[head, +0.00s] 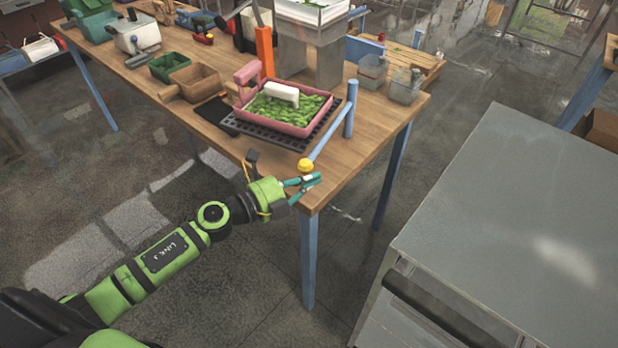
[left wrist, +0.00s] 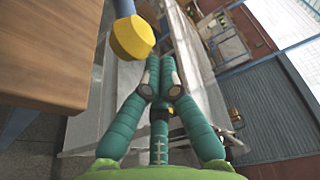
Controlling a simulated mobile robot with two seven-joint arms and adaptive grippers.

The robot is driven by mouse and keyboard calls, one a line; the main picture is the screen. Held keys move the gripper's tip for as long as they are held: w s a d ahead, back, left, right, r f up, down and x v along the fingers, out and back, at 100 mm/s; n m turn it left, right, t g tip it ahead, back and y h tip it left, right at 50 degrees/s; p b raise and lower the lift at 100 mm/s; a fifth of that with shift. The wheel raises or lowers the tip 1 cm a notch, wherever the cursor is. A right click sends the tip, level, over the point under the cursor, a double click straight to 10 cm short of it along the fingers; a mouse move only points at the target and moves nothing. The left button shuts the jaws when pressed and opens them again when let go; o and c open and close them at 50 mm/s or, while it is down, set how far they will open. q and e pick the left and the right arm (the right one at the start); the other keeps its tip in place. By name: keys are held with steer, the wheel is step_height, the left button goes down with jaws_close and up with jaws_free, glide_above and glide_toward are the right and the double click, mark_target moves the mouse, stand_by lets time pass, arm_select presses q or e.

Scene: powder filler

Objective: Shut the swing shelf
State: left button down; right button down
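The swing shelf appears to be the dark perforated plate (head: 262,132) at the table's right front, with a blue bar (head: 333,132) along its right side. The bar ends in a yellow knob (head: 305,165) near the table's front corner. A pink tray (head: 297,128) of green leaves with a white block stands on the plate. My left gripper (head: 318,179) is just in front of the knob, its teal fingers converging, with nothing between them. In the left wrist view the fingertips (left wrist: 160,62) are together, beside the yellow knob (left wrist: 132,37). My right gripper is out of view.
The wooden table (head: 225,138) holds green and brown bins (head: 195,80), an orange post (head: 265,50) and clear containers (head: 405,86). A large grey cabinet (head: 520,210) stands at the right. Open floor lies between it and the table.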

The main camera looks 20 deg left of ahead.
arm_select(q)
steer(key=shift+w, duration=0.1)
steer(key=w+a+m+g+h+b, duration=0.1)
steer(key=a+b, duration=0.7)
steer(key=shift+w+a+r+m+g+h, duration=0.15)
steer(key=shift+a+m+g+h, duration=0.15)
steer(key=shift+h, duration=0.1)
